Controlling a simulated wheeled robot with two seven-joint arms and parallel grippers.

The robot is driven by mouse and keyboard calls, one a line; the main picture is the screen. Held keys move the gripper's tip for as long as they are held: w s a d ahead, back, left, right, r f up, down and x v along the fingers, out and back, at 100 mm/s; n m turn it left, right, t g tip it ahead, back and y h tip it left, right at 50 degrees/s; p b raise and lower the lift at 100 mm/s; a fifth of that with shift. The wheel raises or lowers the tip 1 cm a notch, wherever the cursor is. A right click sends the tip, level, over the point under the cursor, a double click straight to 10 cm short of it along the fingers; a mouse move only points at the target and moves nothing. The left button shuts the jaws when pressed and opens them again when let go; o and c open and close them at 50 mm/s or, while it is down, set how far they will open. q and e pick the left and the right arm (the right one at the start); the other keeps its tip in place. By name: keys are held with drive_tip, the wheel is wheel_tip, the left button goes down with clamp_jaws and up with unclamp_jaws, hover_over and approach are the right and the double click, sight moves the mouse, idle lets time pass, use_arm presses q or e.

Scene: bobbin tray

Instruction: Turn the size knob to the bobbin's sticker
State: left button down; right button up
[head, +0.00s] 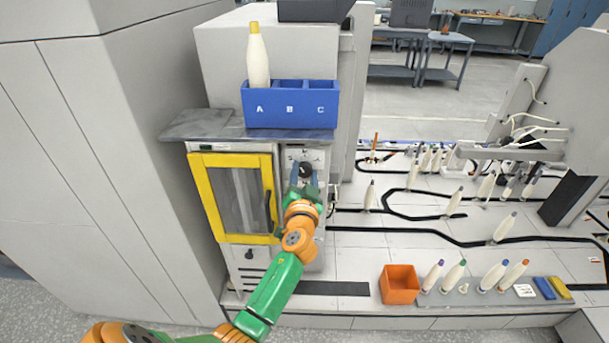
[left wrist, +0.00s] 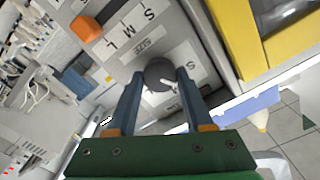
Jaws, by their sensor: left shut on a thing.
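The size knob (head: 305,169), dark and round, sits on the machine's front panel beside the yellow-framed door. My left gripper (head: 304,187) is shut around it. In the left wrist view the knob (left wrist: 158,73) lies between the two blue fingers, with a white mark on it. A label (left wrist: 133,33) with S, M, L and SIZE is near it, and lettering around the knob is partly hidden by the fingers. A white bobbin (head: 258,58) with a yellow tip stands in compartment A of the blue tray (head: 290,121). No size sticker on it is readable. My right gripper is out of view.
The yellow-framed door (head: 236,239) is closed, left of the knob. An orange bin (head: 399,284) and several white bobbins with coloured tips stand on the low platform at right. More bobbins stand along the black tracks. Compartments B and C look empty.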

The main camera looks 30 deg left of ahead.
use_arm(q)
drive_tip(key=m, duration=0.4)
drive_tip(key=shift+m, duration=0.3)
drive_tip(key=m, duration=0.4)
drive_tip(key=shift+m+p, duration=0.3)
drive_tip(key=shift+p, duration=0.05)
drive_tip(key=m+p, duration=0.1)
drive_tip(key=m, duration=0.3)
drive_tip(key=shift+m+p, duration=0.5)
drive_tip(key=shift+m, duration=1.9)
drive_tip(key=shift+c, duration=1.4)
unclamp_jaws()
drive_tip(key=shift+w+f, duration=0.1)
